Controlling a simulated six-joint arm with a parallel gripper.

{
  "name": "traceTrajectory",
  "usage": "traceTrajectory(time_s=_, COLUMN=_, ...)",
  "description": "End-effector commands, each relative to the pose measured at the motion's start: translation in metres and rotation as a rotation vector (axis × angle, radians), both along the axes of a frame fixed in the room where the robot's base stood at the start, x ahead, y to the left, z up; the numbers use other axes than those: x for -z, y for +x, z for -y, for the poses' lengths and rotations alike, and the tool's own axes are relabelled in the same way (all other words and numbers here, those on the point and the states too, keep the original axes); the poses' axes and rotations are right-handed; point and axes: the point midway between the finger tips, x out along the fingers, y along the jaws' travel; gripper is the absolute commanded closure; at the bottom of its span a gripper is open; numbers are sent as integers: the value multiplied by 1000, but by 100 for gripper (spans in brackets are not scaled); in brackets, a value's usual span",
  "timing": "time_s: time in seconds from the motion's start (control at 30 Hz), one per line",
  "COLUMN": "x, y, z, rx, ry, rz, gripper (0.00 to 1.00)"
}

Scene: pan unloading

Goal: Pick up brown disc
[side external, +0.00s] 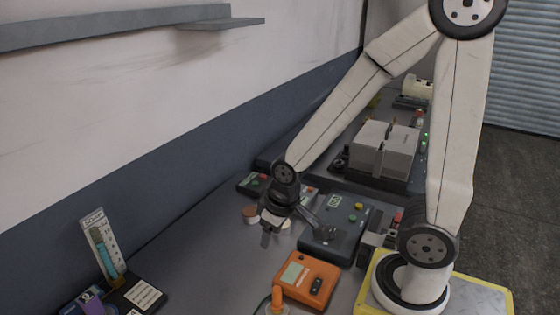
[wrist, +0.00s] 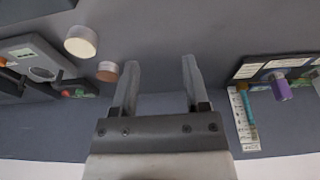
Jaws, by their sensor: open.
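The brown disc (wrist: 107,71) lies on the grey table, just left of my gripper's left finger in the wrist view and apart from it. It also shows in the side external view (side external: 250,211), left of my gripper (side external: 268,232). My gripper (wrist: 160,75) is open, with nothing between its two fingers in the wrist view. A cream disc (wrist: 81,42) lies up and left of the brown disc in the wrist view. In the side external view the cream disc is mostly hidden behind my gripper.
A dark device with a display (side external: 335,228) stands right of my gripper, with a grey boxy machine (side external: 383,148) behind it. An orange meter (side external: 306,279) sits in front. A stand with a teal tube (side external: 104,250) is at lower left. The table between is clear.

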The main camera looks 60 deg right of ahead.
Motion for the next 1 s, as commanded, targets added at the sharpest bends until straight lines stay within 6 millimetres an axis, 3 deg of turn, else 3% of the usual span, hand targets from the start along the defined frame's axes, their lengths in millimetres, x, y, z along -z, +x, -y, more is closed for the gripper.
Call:
traceTrajectory(time_s=0.23, x=0, y=0, z=0, rx=0, ry=0, rz=0, gripper=41)
traceTrajectory(time_s=0.27, x=0, y=0, z=0, rx=0, ry=0, rz=0, gripper=35)
traceTrajectory(time_s=0.37, x=0, y=0, z=0, rx=0, ry=0, rz=0, gripper=3)
traceTrajectory(time_s=0.4, x=0, y=0, z=0, rx=0, ry=0, rz=0, gripper=0)
traceTrajectory(time_s=0.77, x=2, y=2, z=0, rx=-31, ry=-13, rz=-20, gripper=0)
traceTrajectory(time_s=1.0, x=13, y=13, z=4, rx=-201, ry=-97, rz=-140, gripper=0)
